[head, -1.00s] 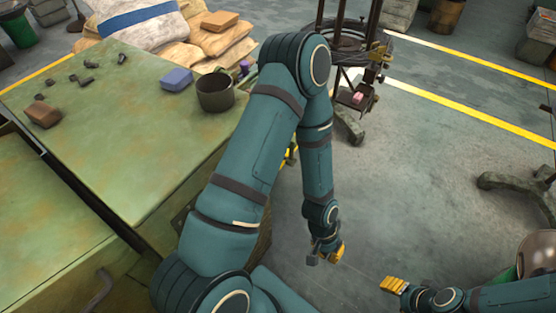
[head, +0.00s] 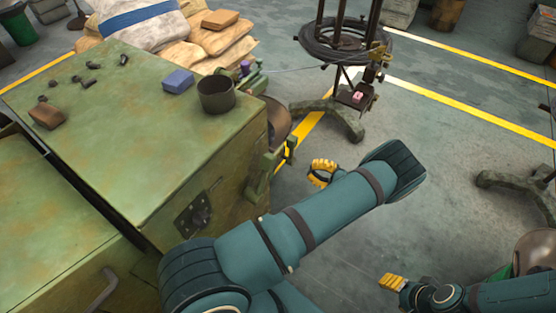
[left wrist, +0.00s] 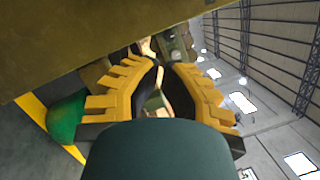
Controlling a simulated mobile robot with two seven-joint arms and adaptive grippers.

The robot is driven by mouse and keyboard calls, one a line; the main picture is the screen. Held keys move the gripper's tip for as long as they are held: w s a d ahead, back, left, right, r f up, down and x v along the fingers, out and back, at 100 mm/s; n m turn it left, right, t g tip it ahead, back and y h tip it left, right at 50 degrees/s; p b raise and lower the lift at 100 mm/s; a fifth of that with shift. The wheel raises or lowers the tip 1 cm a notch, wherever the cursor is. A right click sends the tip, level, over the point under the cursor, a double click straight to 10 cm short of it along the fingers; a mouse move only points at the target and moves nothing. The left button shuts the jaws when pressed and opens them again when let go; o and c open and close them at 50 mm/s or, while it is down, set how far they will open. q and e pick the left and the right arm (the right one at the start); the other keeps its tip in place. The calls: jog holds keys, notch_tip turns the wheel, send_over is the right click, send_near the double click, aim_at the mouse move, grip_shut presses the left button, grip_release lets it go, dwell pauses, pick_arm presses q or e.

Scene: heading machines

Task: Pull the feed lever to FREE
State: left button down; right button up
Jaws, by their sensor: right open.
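The green machine (head: 150,150) fills the left of the head view. My right gripper (head: 392,282) is open and empty at the lower right, over the floor.
A dark pot (head: 216,94), a blue block (head: 178,80), a brown block (head: 46,114) and several bolts lie on the machine top. A wire reel stand (head: 340,45) stands behind my left gripper. Sacks (head: 200,40) lie behind the machine.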

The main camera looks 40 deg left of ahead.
pick_arm(q)
jog(key=shift+a+r, duration=0.1)
dwell(0.3)
jog(key=s+a+r, duration=0.3)
jog(key=s+a, duration=0.3)
jog(key=a, duration=0.2)
jog(key=shift+s+a, duration=0.25)
jog(key=shift+a, duration=0.15)
jog(key=shift+r, duration=0.1)
